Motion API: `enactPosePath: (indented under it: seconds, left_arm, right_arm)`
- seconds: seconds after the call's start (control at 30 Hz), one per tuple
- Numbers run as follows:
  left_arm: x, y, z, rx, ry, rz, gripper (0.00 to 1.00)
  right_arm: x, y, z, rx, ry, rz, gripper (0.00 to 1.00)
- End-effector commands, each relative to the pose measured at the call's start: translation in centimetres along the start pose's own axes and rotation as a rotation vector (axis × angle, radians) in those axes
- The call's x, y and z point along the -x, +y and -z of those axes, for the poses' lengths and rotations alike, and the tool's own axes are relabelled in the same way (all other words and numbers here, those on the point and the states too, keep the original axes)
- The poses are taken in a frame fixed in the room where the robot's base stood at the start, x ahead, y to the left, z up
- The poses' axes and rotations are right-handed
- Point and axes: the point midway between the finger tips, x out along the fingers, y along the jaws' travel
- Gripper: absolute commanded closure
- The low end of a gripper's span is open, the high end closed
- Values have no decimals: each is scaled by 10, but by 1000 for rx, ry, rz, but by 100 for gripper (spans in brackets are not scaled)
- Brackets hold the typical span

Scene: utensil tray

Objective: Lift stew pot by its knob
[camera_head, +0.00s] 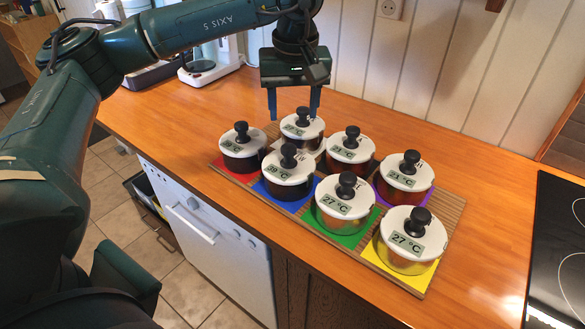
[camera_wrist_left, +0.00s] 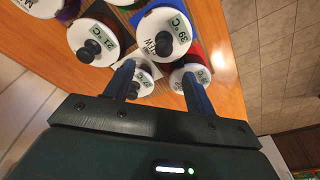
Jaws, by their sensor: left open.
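The stew pot (camera_head: 283,175) is a pot with a white lid, a black knob and a temperature label. It stands on a blue square at the front of the mat. In the left wrist view the stew pot (camera_wrist_left: 153,22) lies beyond my fingertips; its partly covered lid lettering appears to end in "EW". My left gripper (camera_head: 294,103) is open and empty, pointing down near the back-left pot (camera_head: 302,125). It is behind the stew pot and apart from its knob. In the left wrist view my left gripper (camera_wrist_left: 157,72) partly hides two nearer pots. My right gripper is out of view.
Several similar pots stand close together on the slatted mat (camera_head: 448,245), including one on red (camera_head: 242,148) beside the stew pot and one on green (camera_head: 343,205). A cooktop (camera_head: 558,240) is at the right. A white appliance (camera_head: 212,68) stands behind. The counter front-right is clear.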

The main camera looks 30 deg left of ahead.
Motion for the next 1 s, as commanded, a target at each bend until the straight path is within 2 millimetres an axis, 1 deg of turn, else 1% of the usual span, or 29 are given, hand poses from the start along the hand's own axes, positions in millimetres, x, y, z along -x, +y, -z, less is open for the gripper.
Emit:
enactPosePath:
  seconds: [0.03,0.1,0.2,0.3,0.47,0.53,0.67,0.7,0.8,0.9,1.0]
  left_arm:
    - [-11,-1,-1,0,-4,4,45]
    - [-24,-1,0,1,-4,3,45]
    - [-42,0,0,1,-4,1,45]
    - [-54,0,-1,1,-4,-1,45]
    - [-64,-1,0,1,-3,-1,45]
    - [-70,-3,0,1,-4,-1,45]
    - [-90,-9,2,2,-5,0,45]
    - [-97,-8,1,1,-5,0,45]
    - [-108,-8,1,2,-5,-2,45]
    - [-113,-8,1,2,-4,-2,45]
    - [-113,-7,1,2,-3,-3,45]
  right_arm:
    - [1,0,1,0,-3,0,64]
    - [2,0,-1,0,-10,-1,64]
    - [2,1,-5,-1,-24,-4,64]
    - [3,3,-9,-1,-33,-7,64]
    - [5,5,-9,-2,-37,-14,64]
    - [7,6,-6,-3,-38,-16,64]
    - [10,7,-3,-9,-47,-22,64]
    - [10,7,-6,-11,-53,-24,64]
    - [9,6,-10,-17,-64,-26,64]
    - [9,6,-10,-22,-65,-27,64]
    - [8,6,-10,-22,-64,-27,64]
